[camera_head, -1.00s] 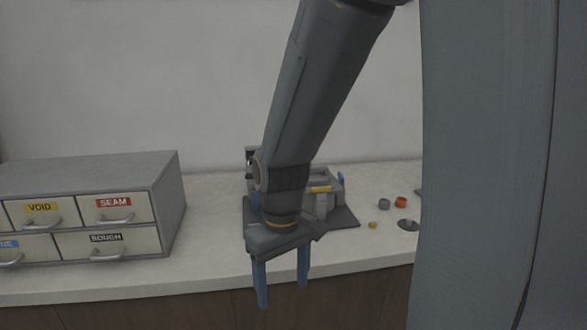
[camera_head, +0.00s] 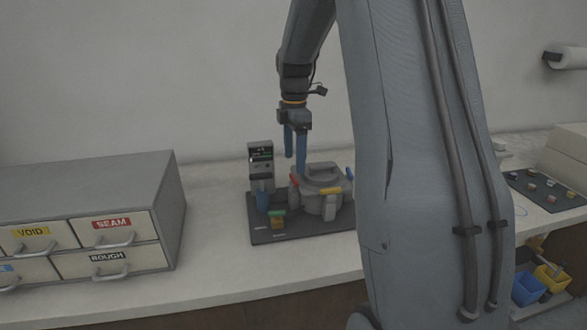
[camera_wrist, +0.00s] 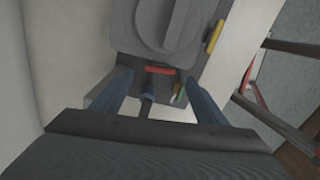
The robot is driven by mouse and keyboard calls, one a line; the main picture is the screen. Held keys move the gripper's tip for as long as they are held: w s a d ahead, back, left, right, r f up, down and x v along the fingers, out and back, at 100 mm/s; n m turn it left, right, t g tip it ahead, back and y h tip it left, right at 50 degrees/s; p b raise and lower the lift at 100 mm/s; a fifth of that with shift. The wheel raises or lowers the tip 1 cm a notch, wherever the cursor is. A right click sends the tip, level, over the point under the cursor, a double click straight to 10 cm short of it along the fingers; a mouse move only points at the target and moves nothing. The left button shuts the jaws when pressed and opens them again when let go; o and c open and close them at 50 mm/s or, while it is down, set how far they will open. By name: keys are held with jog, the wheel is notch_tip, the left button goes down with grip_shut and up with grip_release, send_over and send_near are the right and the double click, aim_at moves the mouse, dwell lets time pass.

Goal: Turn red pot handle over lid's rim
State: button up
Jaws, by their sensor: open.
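The grey pot (camera_head: 322,203) with its round lid (camera_head: 318,178) stands on a dark base plate (camera_head: 295,233). The red handle (camera_head: 296,183) is at the pot's left side, by the lid's rim. In the wrist view the red handle (camera_wrist: 156,70) is a short bar at the lid's near edge, ahead of my fingers. My gripper (camera_head: 295,160) is open and empty, pointing down by the pot's left side. In the wrist view my gripper (camera_wrist: 157,88) has a finger either side of the red handle's line. Contact cannot be told.
A yellow handle (camera_head: 331,191) sits at the pot's front. A control box (camera_head: 261,165) stands left of the pot, with a blue part (camera_head: 263,200) and a green-topped block (camera_head: 277,220) before it. A drawer cabinet (camera_head: 85,220) is at left. My arm hides the counter's right part.

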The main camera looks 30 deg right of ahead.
aim_at(294, 178)
jog(key=shift+a+f+p, duration=0.1)
jog(key=shift+f+p, duration=0.5)
jog(key=shift+f, duration=2.25)
jog(key=shift+c, duration=0.4)
jog(key=c, duration=1)
